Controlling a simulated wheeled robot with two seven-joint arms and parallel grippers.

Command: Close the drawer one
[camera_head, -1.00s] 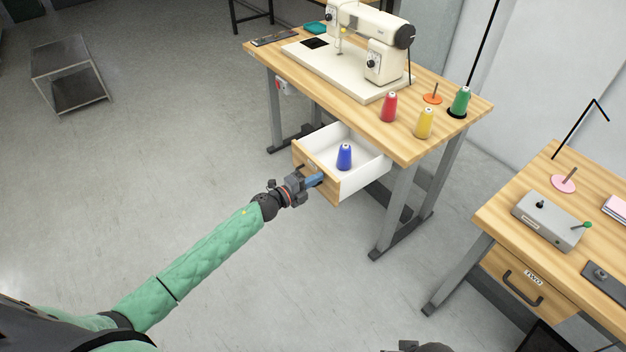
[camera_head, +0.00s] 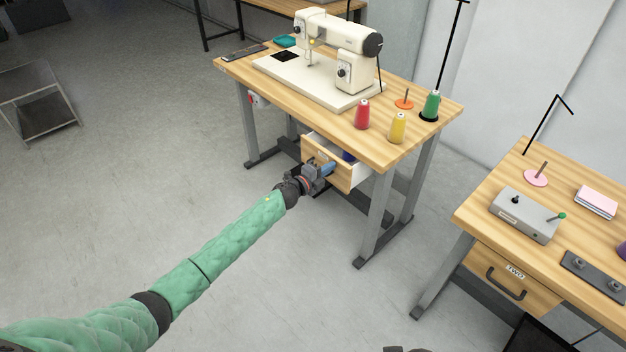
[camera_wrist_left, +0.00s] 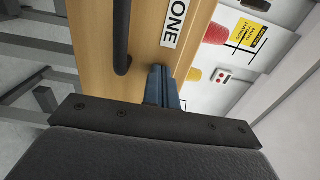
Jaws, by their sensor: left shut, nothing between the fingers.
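Drawer one (camera_head: 345,179) is under the sewing table, partly open, its wooden front standing out a little from the table. The left wrist view shows its front (camera_wrist_left: 145,30) close up, with the label "ONE" (camera_wrist_left: 175,22) and a dark handle (camera_wrist_left: 121,35). A blue spool (camera_head: 348,156) is inside, mostly hidden by the drawer front and tabletop. My left gripper (camera_head: 328,169) is shut and empty, its blue fingertips at the drawer front beside the label, apart from the handle. The fingertips appear to touch the front. My right gripper is not clearly visible.
The sewing table (camera_head: 300,105) carries a sewing machine (camera_head: 340,60) and red, yellow and green spools. A second table (camera_head: 480,215) with drawer two (camera_head: 510,285) stands at right.

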